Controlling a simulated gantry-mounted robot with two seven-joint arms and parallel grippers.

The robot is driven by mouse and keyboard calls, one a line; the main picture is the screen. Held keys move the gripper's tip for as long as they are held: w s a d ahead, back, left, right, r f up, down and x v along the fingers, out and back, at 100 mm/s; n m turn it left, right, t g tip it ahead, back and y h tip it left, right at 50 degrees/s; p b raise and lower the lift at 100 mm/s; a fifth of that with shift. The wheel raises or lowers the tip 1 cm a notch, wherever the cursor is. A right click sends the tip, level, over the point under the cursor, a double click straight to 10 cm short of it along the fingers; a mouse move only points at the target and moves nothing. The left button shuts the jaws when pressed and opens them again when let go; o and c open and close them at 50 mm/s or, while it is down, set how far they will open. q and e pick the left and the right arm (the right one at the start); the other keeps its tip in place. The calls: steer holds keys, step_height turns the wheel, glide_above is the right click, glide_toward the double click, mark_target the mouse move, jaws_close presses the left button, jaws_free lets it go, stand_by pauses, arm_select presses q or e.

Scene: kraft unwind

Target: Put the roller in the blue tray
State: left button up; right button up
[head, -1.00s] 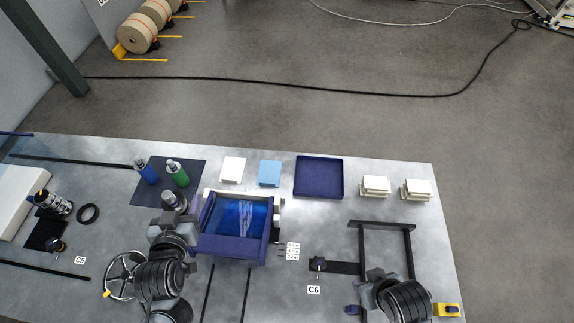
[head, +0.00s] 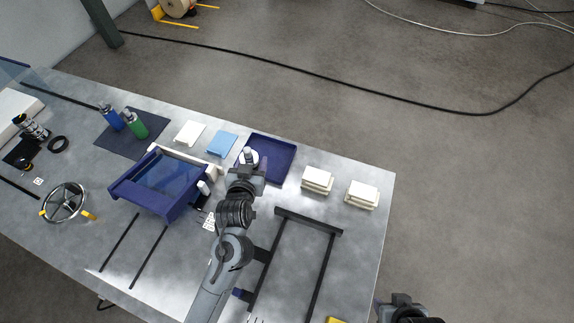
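The blue tray (head: 284,157) is a shallow dark-blue square tray near the far edge of the table. My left gripper (head: 248,166) is at the tray's left part, its arm reaching up from the bottom middle. A small pale rounded piece, which looks like the roller (head: 250,155), shows at its fingertips, over the tray in the picture. The gripper looks shut on it and hides most of it. I cannot tell whether the roller touches the tray floor. My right gripper (head: 402,299) is at the bottom right, off the table's edge in the picture; its fingers are unclear.
A dark-blue box (head: 127,190) with a clear blue inside stands left of the tray. White (head: 190,133) and light-blue (head: 222,144) pads lie behind it. White block stacks (head: 317,180) stand right of the tray. A black frame (head: 330,262) lies nearer. Blue and green bottles (head: 136,123) stand left.

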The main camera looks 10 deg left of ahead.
step_height(320, 180, down, 8)
steer(key=b, duration=0.6)
steer(key=shift+a+r+b, duration=0.15)
steer(key=shift+r+b, duration=0.1)
steer(key=shift+b, duration=0.1)
arm_select(q)
steer(key=shift+w+a+f+b, duration=0.3)
steer(key=shift+w+f+b, duration=0.05)
steer(key=shift+w+f, duration=1.9)
steer(key=shift+w+a+f+b, duration=0.3)
steer(key=shift+w+f+b, duration=0.1)
steer(key=shift+w+f, duration=1.85)
steer(key=shift+w+a+f+b, duration=0.35)
steer(key=shift+w+f, duration=1.55)
steer(key=shift+f, duration=0.7)
arm_select(e)
steer(key=shift+f, duration=1.05)
steer(key=shift+a, duration=0.1)
arm_select(q)
steer(key=shift+f, duration=0.1)
steer(key=o, duration=1.3)
steer(key=shift+f, duration=0.1)
